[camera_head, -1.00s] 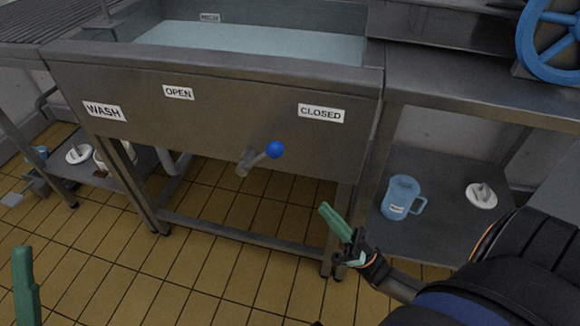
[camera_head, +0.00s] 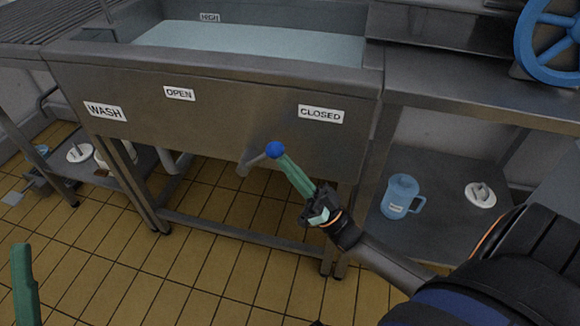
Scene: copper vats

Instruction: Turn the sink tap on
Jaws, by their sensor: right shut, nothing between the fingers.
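The sink (camera_head: 215,125) is a steel basin with water in it. Its front bears a WASH label, an OPEN label (camera_head: 179,93) at left and a CLOSED label (camera_head: 321,114) at right. The tap lever (camera_head: 257,161) sticks out under the front edge, its blue ball knob (camera_head: 275,150) pointing right, toward the CLOSED side. My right gripper (camera_head: 285,161) is shut and empty, its green fingertips at the right side of the knob; I cannot tell whether they touch it. My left gripper (camera_head: 24,290) shows only a green finger at the lower left edge.
A blue jug (camera_head: 401,196) and a white round lid (camera_head: 481,195) stand on the low shelf at right. A blue handwheel (camera_head: 549,40) is at upper right. Sink legs and a low crossbar stand below. The tiled floor in front is clear.

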